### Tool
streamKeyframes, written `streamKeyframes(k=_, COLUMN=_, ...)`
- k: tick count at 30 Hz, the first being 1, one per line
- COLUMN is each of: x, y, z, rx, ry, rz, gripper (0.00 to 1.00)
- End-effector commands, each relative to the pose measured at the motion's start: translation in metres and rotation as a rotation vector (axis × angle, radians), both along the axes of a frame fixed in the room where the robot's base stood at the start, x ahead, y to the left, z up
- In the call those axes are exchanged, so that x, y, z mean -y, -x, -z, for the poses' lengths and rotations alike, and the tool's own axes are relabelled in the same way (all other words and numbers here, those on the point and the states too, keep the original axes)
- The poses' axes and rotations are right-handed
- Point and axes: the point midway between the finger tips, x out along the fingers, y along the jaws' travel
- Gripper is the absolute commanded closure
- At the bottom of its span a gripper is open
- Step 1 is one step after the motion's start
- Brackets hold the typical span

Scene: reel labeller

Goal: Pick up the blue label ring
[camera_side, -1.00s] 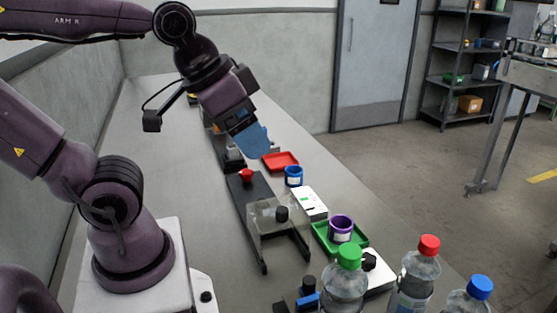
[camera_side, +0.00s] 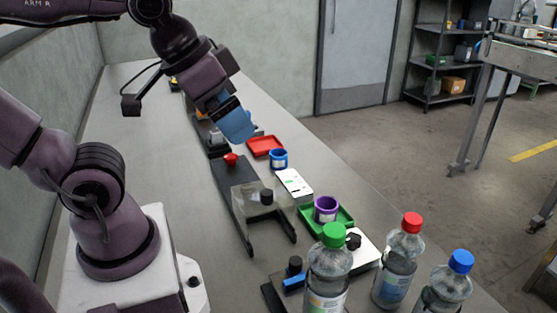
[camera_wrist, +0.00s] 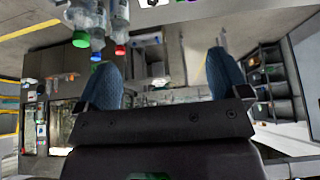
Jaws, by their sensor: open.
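The blue label ring (camera_side: 278,159) stands upright on the bench in the side view, between the red tray and a white device. A pale patch shows on its front. My gripper (camera_side: 237,126) is above the bench, up and to the left of the ring in the side view, apart from it. In the wrist view my two blue fingers (camera_wrist: 164,76) are spread wide with nothing between them. I cannot make out the blue ring in the wrist view.
An empty red tray (camera_side: 266,146) lies behind the ring. A white device (camera_side: 294,184) is in front, then a purple ring (camera_side: 326,209) on a green tray (camera_side: 345,216). A black fixture (camera_side: 232,190) with a clear cover stands left. Several bottles (camera_side: 329,276) stand nearest the camera.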

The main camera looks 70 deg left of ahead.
Motion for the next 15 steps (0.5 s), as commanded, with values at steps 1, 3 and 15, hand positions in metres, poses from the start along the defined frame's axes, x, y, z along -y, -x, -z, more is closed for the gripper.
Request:
streamKeyframes(k=1, x=-0.001, y=0.0, z=0.0, rx=0.0, ry=0.0, rz=-0.006, gripper=0.07)
streamKeyframes(k=3, x=-0.005, y=-0.002, z=0.005, rx=-0.028, ry=0.001, rz=-0.025, gripper=0.07)
streamKeyframes(k=15, x=-0.074, y=-0.076, z=0.052, rx=-0.329, ry=-0.051, rz=-0.124, gripper=0.07)
